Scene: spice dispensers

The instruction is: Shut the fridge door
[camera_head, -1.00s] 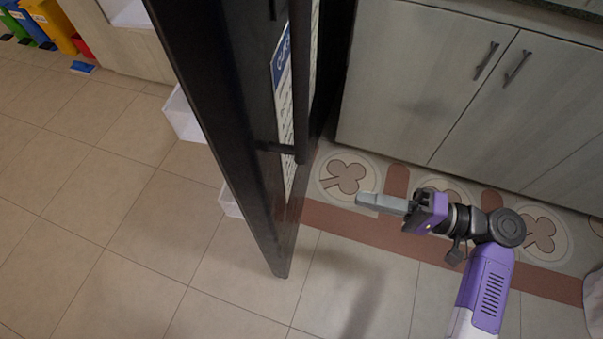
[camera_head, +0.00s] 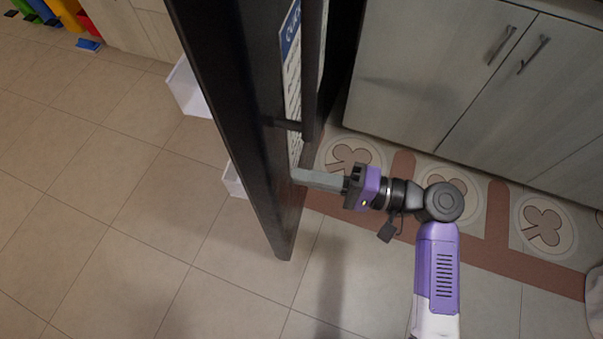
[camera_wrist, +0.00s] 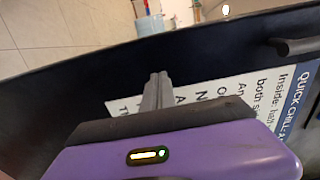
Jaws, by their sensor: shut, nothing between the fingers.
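The black fridge door (camera_head: 228,110) stands open, seen nearly edge-on left of centre in the head view. A vertical bar handle (camera_head: 312,75) and a white and blue printed sign (camera_head: 292,85) are on its right-hand face. My gripper (camera_head: 296,175) is shut and empty, with its fingertips at that face, below the handle; I cannot tell whether they touch. In the wrist view the shut fingers (camera_wrist: 158,82) point at the dark door (camera_wrist: 100,85), over the edge of the sign (camera_wrist: 215,105). The handle (camera_wrist: 295,46) shows at the right there.
Grey cabinets (camera_head: 430,75) stand on the right, behind a patterned floor mat (camera_head: 450,250). White bins (camera_head: 187,88) show on the door's left side. Coloured containers (camera_head: 65,12) are at the far upper left. The tiled floor (camera_head: 110,220) left of the door is clear.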

